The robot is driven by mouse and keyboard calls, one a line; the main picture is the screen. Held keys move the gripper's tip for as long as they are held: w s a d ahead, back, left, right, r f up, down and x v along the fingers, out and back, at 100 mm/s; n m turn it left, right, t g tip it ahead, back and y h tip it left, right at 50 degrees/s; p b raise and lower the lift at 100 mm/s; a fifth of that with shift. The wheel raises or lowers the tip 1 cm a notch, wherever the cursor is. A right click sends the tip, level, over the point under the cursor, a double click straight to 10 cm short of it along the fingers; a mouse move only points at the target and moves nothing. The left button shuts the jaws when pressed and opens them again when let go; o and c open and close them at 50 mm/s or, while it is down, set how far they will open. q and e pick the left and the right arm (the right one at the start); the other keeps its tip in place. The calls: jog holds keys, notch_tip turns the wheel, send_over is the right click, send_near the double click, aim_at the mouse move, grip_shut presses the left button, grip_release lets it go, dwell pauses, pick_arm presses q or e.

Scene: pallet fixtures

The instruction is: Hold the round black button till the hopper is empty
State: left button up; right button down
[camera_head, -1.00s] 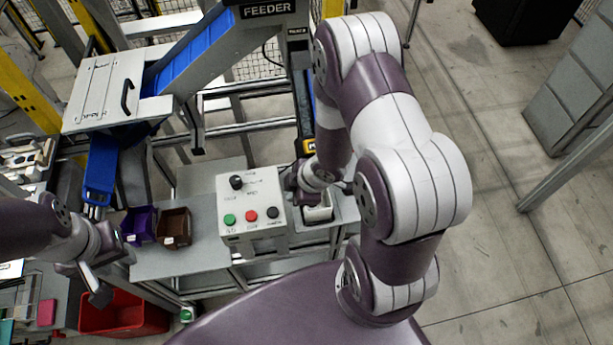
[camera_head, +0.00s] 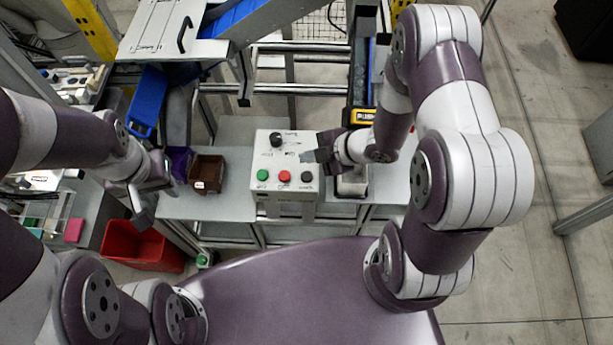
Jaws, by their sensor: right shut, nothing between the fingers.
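The light grey control box (camera_head: 286,205) stands on the bench in the middle. The round black button (camera_head: 307,177) is at the right end of its lower row, beside a red button (camera_head: 285,176) and a green button (camera_head: 263,174). A larger black knob (camera_head: 276,140) sits above them. My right gripper (camera_head: 314,156) is shut and empty over the box's right side, just above the black button; the two look apart. My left gripper (camera_head: 150,200) is open and empty left of the bench. A grey lidded box (camera_head: 150,38), possibly the hopper, hides its contents.
A blue chute (camera_head: 146,100) hangs below the lidded box. A brown bin (camera_head: 207,173) and a purple bin (camera_head: 181,160) sit on the bench. A red crate (camera_head: 140,246) stands below left. A yellow-labelled post (camera_head: 360,117) rises behind my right gripper.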

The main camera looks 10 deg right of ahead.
aim_at(310, 177)
jog(key=f+b, duration=0.2)
jog(key=f, duration=0.1)
jog(key=f+b, duration=0.3)
jog(key=shift+d+f, duration=0.2)
jog(key=shift+f, duration=0.2)
jog(key=shift+a, duration=0.2)
jog(key=shift+d, duration=0.1)
dwell(1.2)
jog(key=shift+f+b, duration=0.3)
jog(key=shift+f, duration=0.05)
jog(key=shift+f+b, duration=0.4)
jog(key=shift+f, duration=0.05)
dwell(4.7)
